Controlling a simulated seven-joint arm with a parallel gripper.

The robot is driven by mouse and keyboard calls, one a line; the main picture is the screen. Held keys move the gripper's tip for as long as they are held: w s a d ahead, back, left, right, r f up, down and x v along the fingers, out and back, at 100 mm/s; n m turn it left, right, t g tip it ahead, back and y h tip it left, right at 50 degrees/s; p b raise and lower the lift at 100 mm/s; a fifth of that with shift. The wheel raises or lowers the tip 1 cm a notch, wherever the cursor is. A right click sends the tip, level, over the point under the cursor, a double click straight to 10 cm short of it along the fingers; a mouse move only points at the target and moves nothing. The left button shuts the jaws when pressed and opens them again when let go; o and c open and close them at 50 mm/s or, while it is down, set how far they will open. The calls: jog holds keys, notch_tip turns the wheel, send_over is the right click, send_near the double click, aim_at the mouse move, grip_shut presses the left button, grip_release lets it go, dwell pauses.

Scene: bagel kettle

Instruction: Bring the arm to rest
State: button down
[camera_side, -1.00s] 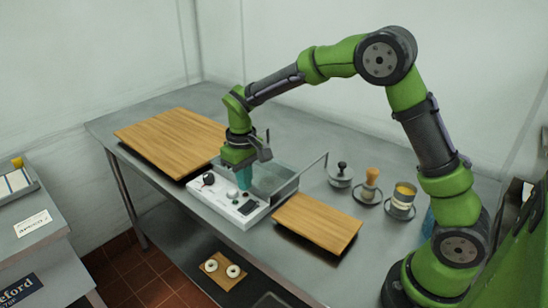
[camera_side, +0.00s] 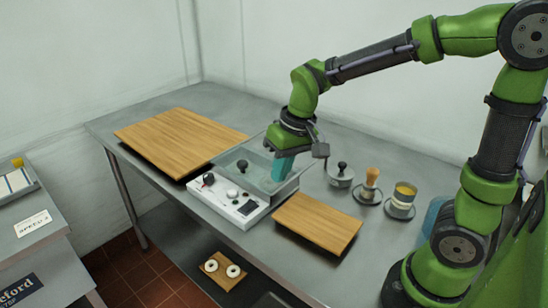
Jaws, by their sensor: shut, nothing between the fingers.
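My gripper (camera_side: 281,168) hangs from the green arm with its teal fingers pointing down. It is shut and empty, over the right part of the kettle basin. The kettle (camera_side: 228,205) is a white-fronted unit with knobs and a dark display, set at the table's front edge.
A large wooden board (camera_side: 178,140) lies left of the kettle and a smaller board (camera_side: 318,223) lies right. Two white rings (camera_side: 233,271) lie on a small board below the tabletop.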

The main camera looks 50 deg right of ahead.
jog(key=s+d+r+m+t, duration=0.1)
jog(key=s+r+t, duration=0.3)
jog(key=s, duration=0.7)
notch_tip(320, 180, up, 2)
jog(key=shift+r+t+y, duration=0.25)
jog(key=shift+t+y, duration=0.05)
jog(key=shift+t, duration=0.1)
jog(key=shift+d, duration=0.1)
